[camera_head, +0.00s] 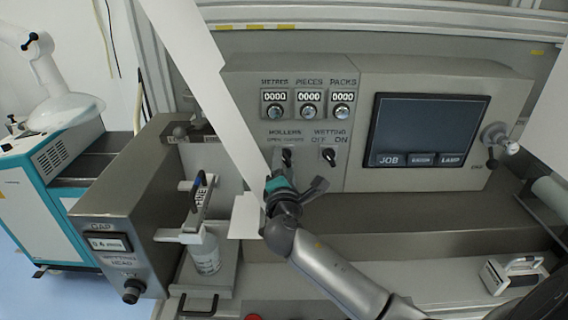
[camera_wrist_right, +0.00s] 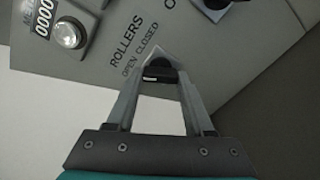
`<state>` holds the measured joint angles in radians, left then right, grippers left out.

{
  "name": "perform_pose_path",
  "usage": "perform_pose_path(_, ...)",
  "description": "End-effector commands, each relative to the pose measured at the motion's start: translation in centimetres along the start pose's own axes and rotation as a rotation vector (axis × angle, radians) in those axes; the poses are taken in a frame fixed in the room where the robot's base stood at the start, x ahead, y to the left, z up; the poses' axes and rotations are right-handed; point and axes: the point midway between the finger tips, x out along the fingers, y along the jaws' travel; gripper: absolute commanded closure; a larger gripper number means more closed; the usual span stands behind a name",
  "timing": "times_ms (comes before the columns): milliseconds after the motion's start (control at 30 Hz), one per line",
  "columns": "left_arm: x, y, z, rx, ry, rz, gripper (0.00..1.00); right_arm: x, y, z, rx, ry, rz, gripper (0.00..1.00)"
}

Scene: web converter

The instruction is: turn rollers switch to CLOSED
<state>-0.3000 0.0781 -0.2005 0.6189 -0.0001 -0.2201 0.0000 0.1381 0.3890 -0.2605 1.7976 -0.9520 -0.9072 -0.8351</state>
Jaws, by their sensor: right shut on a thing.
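The rollers switch is a small black knob (camera_head: 286,157) on the grey control panel (camera_head: 248,80), under the label ROLLERS, OPEN CLOSED. In the right wrist view the switch (camera_wrist_right: 158,70) sits between the fingertips of my right gripper (camera_wrist_right: 158,84), on a pale diamond-shaped plate. My right gripper (camera_head: 287,170) is shut on the switch knob, and its fingers partly cover it. The exact angle of the knob is hard to tell. My left gripper is not in view.
The wetting switch (camera_head: 328,156) is close on the right. Counters (camera_head: 308,97) with round buttons are above, and a screen (camera_head: 427,130) is to the right. A white web strip (camera_head: 215,95) runs diagonally just left of the switch. A ledge (camera_head: 400,212) lies below the panel.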

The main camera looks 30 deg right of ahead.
Motion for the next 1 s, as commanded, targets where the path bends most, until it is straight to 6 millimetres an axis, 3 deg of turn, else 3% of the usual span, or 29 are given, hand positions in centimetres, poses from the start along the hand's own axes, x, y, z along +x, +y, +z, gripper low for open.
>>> perform_pose_path(100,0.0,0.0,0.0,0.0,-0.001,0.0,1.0,0.0,0.0,0.0,0.0,0.0,-0.001,1.0)
perform_pose_path(467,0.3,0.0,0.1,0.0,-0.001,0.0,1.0,0.0,-0.1,-0.1,0.061,0.001,-0.001,1.0)
perform_pose_path(1000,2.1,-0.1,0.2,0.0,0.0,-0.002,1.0,0.0,0.0,-0.1,0.504,-0.001,-0.002,1.0)
